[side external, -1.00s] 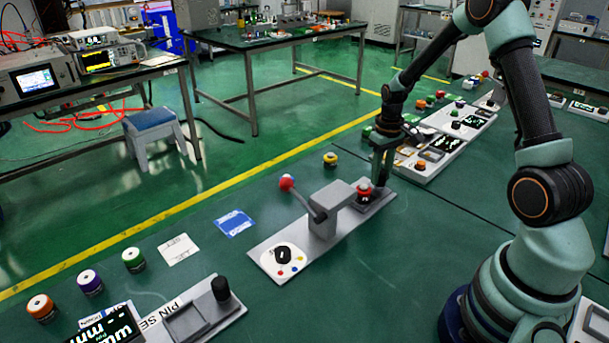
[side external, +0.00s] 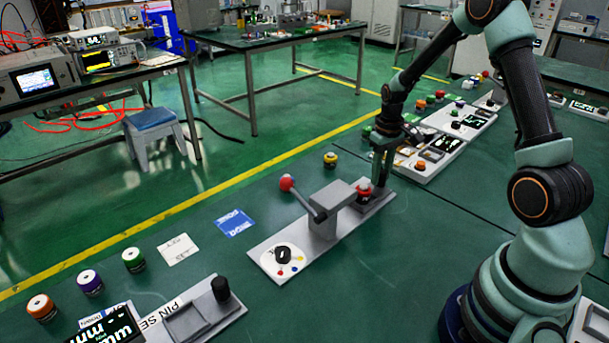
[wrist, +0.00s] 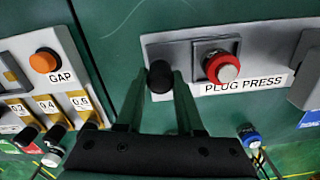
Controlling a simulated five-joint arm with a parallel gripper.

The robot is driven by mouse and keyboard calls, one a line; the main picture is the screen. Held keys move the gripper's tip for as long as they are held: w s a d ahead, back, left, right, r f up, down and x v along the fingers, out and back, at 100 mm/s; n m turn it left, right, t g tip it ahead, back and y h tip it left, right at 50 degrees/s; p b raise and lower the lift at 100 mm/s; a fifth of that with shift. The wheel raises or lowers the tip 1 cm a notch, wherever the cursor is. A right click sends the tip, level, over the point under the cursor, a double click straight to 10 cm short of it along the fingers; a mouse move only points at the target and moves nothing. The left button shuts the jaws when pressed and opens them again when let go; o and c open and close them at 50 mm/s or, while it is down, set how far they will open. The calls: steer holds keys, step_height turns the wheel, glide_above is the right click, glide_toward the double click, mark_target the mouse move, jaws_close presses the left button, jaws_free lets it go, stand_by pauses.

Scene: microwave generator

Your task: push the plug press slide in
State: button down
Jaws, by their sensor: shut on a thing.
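The plug press panel, labelled PLUG PRESS, is a light grey plate (wrist: 270,92) in the wrist view, and it also shows in the side view (side external: 268,246). A black round knob (wrist: 160,77) stands at the panel's left end on a darker grey plate. My gripper (wrist: 159,78) is shut on this knob, one finger on each side. A red-collared plug with a silver tip (wrist: 222,68) sits just right of it, apart from the fingers. In the side view my gripper (side external: 379,182) is down at the panel's far end beside the red plug (side external: 363,188), and the knob is hidden there.
A grey block (side external: 332,205) with a red-ball lever (side external: 287,183) stands along the panel. In the wrist view, a panel with an orange GAP button (wrist: 44,61) lies left and a blue-capped part (wrist: 250,137) lower right.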

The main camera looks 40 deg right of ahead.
mark_target(359, 187)
steer(key=a, duration=0.9)
steer(key=shift+a, duration=0.3)
steer(key=c, duration=0.5)
jaws_free()
steer(key=shift+c, duration=0.2)
steer(key=shift+d+r, duration=0.1)
step_height(359, 187, up, 12)
